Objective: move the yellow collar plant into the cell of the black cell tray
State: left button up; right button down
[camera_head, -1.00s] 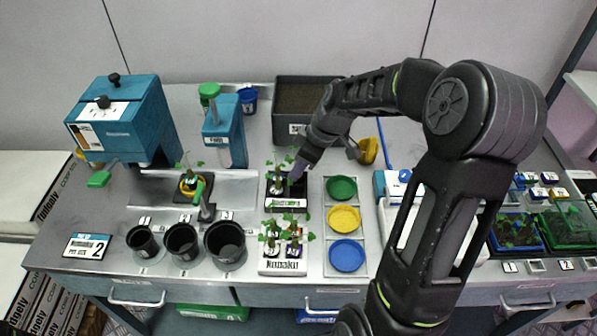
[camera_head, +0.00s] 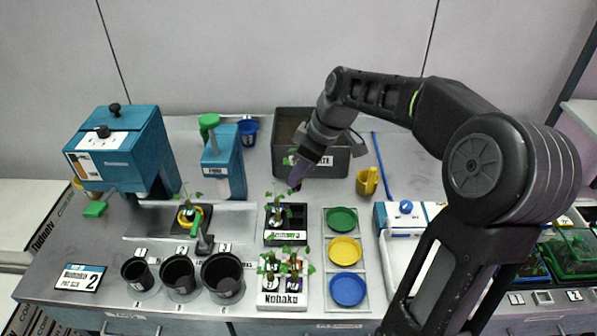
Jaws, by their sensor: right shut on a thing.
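The yellow collar plant (camera_head: 187,218) stands upright on a dark base at the left, its yellow ring showing under green leaves. The black cell tray (camera_head: 285,238) is at the middle of the bench. A plant (camera_head: 278,212) stands in its left part; a cell on the right looks dark and empty. My right gripper (camera_head: 294,184) is shut, above the back of the black tray, well to the right of the yellow collar plant. Small green leaves show beside its fingers, so it seems to hold a plant, mostly hidden. My left gripper is not in view.
A white tray (camera_head: 281,301) with several plants is in front. Green, yellow and blue dishes stand to the right (camera_head: 343,219). Three black pots (camera_head: 178,277) are at front left. A large dark soil bin (camera_head: 335,160) and a yellow cup (camera_head: 366,184) are behind.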

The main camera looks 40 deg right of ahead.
jog(key=s+d+r+m+p, duration=0.1)
jog(key=s+d+r+p, duration=0.2)
jog(key=shift+n, duration=0.3)
jog(key=a, duration=0.5)
jog(key=shift+s+a, duration=0.2)
jog(key=shift+a, duration=0.1)
jog(key=shift+f, duration=0.2)
jog(key=shift+f+b, duration=4.6)
jog(key=shift+f, duration=1.5)
